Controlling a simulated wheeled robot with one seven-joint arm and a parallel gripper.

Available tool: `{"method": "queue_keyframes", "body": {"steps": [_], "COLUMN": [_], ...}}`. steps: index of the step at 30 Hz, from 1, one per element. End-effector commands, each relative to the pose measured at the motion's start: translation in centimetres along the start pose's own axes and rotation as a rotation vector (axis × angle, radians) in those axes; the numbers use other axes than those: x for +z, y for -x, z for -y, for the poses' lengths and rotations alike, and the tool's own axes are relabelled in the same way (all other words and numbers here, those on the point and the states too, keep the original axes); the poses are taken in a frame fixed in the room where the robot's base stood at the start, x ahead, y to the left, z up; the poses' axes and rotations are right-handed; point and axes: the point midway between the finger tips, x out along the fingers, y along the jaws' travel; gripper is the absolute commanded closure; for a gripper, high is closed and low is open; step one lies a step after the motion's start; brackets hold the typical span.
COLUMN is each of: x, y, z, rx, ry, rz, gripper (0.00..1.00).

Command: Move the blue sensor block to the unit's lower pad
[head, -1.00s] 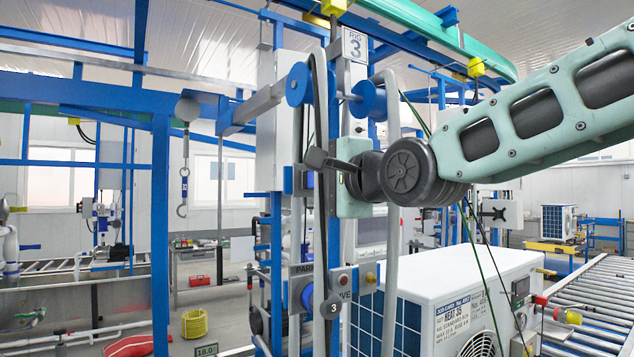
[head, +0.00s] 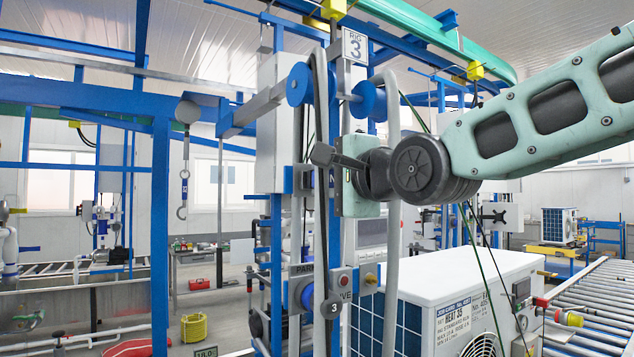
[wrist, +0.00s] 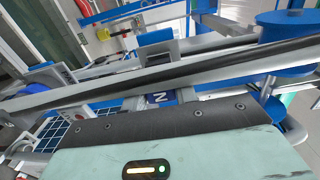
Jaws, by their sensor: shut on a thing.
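My gripper (head: 360,190) is in front of the rig post, left of and above the white unit (head: 455,282). Its pale green body also fills the bottom of the wrist view (wrist: 200,150), with a black edge. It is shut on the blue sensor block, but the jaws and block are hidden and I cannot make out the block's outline. The unit has a blue grid side, a label and a round fan grille. I cannot pick out its lower pad in either view.
A grey hose (head: 391,230) hangs close to my gripper, and another hose (wrist: 150,78) crosses the wrist view. Blue rollers (head: 370,101) sit above. A hook (head: 183,195) hangs at left. A roller conveyor (head: 595,310) runs at right.

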Motion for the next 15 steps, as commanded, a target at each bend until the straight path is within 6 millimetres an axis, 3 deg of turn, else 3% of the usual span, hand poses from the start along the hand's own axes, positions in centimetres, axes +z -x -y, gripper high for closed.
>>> {"method": "queue_keyframes", "body": {"steps": [15], "x": [0.0], "y": [2.0], "z": [0.1], "rx": [-0.002], "ry": [0.002], "rz": [0.000], "gripper": [1.00]}}
